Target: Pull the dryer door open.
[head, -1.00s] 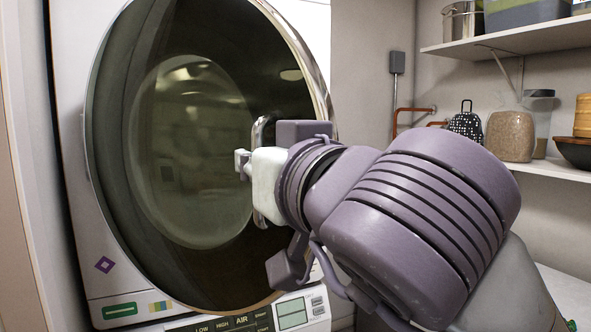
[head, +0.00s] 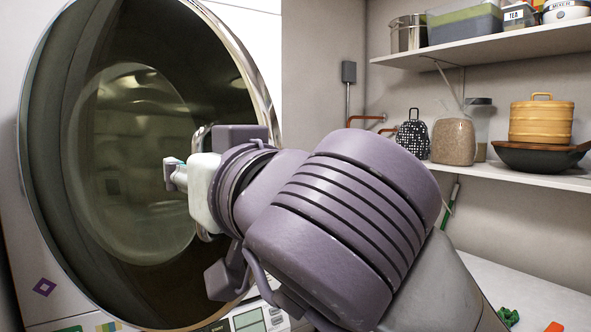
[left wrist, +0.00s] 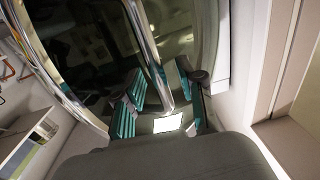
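The dryer door (head: 60,190) is a large round dark glass door with a chrome rim on a white machine. It looks shut or nearly so; I cannot tell if there is a gap. Its chrome handle (head: 199,136) is on the right side of the glass, partly hidden behind my left gripper (head: 172,172). In the left wrist view, the handle bar (left wrist: 148,50) runs between the teal fingers of my left gripper (left wrist: 162,95). The fingers stand apart on either side of the bar, with room showing between. My right gripper is not in view.
The control panel (head: 248,318) lies below the door. To the right, an upper shelf (head: 480,48) and a lower shelf (head: 560,180) hold jars, a basket and a pan. Wall pipes (head: 368,117) run behind my arm. A white surface is at lower right.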

